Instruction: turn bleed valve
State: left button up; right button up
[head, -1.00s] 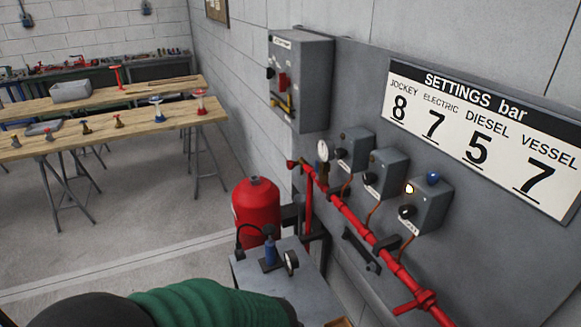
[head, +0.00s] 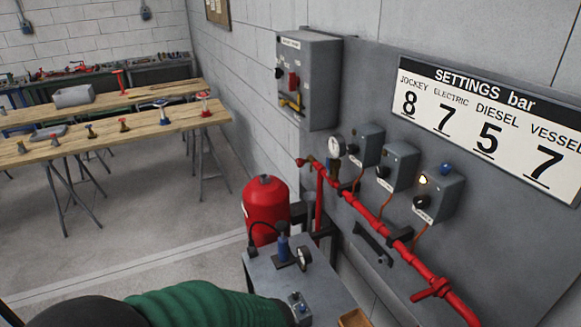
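A red pipe (head: 372,219) runs along the grey panel on the right, sloping down toward the lower right. A small red knob (head: 301,162) sits at its upper left end, next to a round white gauge (head: 336,146). A red fitting with a crossways handle (head: 434,289) is on the pipe at lower right. I cannot tell for certain which of these is the bleed valve. Neither of my grippers shows. A green ribbed sleeve with black ends (head: 205,305) crosses the bottom left and hides part of the bench.
A small grey bench (head: 263,271) carries a blue hand pump with a gauge (head: 286,252). A red tank (head: 265,208) stands behind it. Three grey switch boxes (head: 397,167) and a settings sign (head: 489,125) are on the panel. Wooden tables (head: 110,122) stand left; floor between is clear.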

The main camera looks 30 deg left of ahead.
aim_at(299, 162)
jog(key=k+j, duration=0.15)
jog(key=j, duration=0.2)
jog(key=k+j, duration=0.1)
jog(key=j, duration=0.2)
jog(key=k+j, duration=0.15)
jog(key=j, duration=0.2)
jog(key=k+j, duration=0.15)
jog(key=j, duration=0.2)
jog(key=i+j, duration=0.1)
jog(key=j, duration=0.3)
jog(key=i+j, duration=0.15)
jog(key=j, duration=0.3)
jog(key=i+j, duration=0.1)
jog(key=j, duration=0.3)
jog(key=i+j, duration=0.1)
jog(key=j, duration=0.3)
jog(key=i+j, duration=0.15)
jog(key=j, duration=0.3)
jog(key=i+j, duration=0.35)
jog(key=j, duration=0.15)
jog(key=i+j, duration=0.4)
jog(key=i+j+z, duration=0.1)
jog(key=i+j, duration=0.25)
jog(key=j, duration=0.25)
